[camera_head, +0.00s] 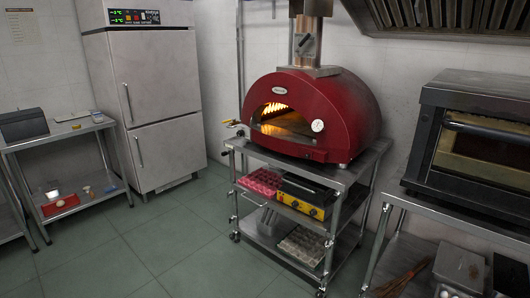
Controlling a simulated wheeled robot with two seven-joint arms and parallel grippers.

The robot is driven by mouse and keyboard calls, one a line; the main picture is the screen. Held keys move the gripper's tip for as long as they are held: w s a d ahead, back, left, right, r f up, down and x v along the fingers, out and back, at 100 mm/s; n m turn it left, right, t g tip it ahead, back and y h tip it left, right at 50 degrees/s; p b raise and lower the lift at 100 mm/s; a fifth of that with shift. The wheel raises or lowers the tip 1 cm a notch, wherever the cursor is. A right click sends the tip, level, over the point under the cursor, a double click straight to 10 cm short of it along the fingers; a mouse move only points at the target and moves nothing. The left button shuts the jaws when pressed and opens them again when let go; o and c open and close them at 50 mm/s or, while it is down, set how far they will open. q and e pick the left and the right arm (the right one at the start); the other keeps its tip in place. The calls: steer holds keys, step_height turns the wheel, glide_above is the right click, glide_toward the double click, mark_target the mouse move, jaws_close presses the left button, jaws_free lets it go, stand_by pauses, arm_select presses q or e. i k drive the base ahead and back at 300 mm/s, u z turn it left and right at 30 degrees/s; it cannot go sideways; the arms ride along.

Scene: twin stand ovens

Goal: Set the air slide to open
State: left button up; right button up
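A red domed oven (345,112) stands on a metal cart, with a fire glowing in its arched mouth (285,118). A round white dial (317,125) sits on its front, right of the mouth. A metal flue (312,18) rises from its top and carries a plate with a dark lever-like part (304,44). Small handles (233,124) stick out at the oven's left. I cannot tell which part is the air slide, or how it is set. Neither of my grippers is in view.
A second, dark oven (475,140) with a glass front stands on a metal table at right. A tall steel fridge (155,100) and a metal side table (65,135) stand at left. The cart's shelves (262,238) hold trays and a yellow-fronted device (303,197). Green floor (165,255) is clear in front.

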mark_target(307, 154)
steer(key=u, duration=0.55)
steer(key=i, duration=1.8)
steer(key=z, duration=0.85)
steer(key=i, duration=0.85)
steer(key=z, duration=0.7)
